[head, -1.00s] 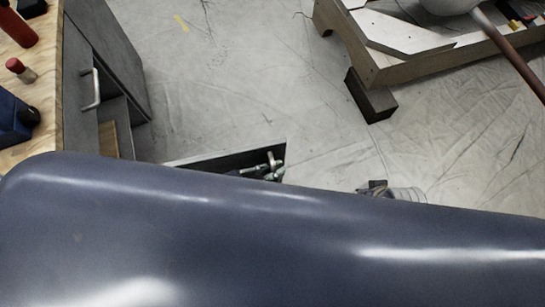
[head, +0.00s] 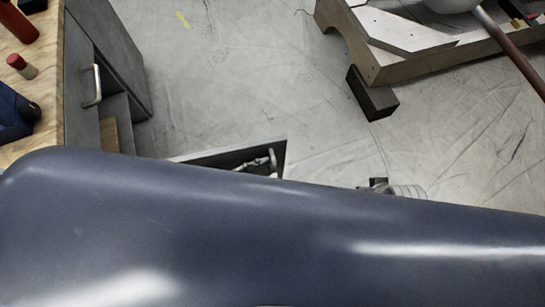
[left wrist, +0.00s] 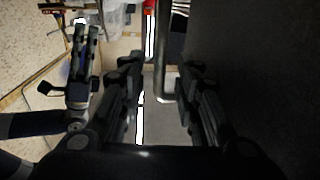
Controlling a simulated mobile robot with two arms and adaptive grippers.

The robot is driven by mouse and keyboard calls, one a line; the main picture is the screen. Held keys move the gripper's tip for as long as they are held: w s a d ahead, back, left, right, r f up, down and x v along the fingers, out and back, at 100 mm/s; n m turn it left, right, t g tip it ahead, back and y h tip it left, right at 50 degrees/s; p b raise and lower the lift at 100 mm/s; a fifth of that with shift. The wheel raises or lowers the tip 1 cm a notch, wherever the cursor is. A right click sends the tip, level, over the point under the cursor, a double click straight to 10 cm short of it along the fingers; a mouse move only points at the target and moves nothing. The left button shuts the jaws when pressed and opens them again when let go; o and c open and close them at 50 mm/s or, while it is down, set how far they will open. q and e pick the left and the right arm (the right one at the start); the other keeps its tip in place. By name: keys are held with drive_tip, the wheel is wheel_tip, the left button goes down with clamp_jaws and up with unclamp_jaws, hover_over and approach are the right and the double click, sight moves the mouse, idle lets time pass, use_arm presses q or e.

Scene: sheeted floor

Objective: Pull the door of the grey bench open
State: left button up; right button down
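The grey bench (head: 122,60) stands at the left in the head view, with a wooden top. A grey door panel (head: 222,155) stands out from it, its lower part hidden behind my own body. My left gripper (head: 256,163) is at the near face of this panel, partly hidden, by a metal handle (head: 272,157). In the left wrist view the open fingers (left wrist: 158,75) have the bar handle (left wrist: 161,85) between them, with gaps on both sides. The dark door face (left wrist: 245,70) fills the right. A black gripper-like part (left wrist: 85,65), perhaps my right gripper, shows at left; its opening is unclear.
Another bench front has a silver handle (head: 97,85). A red bottle (head: 14,22) and a blue item (head: 14,115) are on the bench top. A wooden frame (head: 410,55) and a dark block (head: 372,95) lie at upper right. The sheeted floor (head: 240,80) between is clear.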

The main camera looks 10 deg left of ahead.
use_arm(q)
drive_tip(key=v, duration=0.8)
drive_tip(key=shift+s+a, duration=0.2)
drive_tip(key=shift+a, duration=0.15)
drive_tip(key=shift+s, duration=0.1)
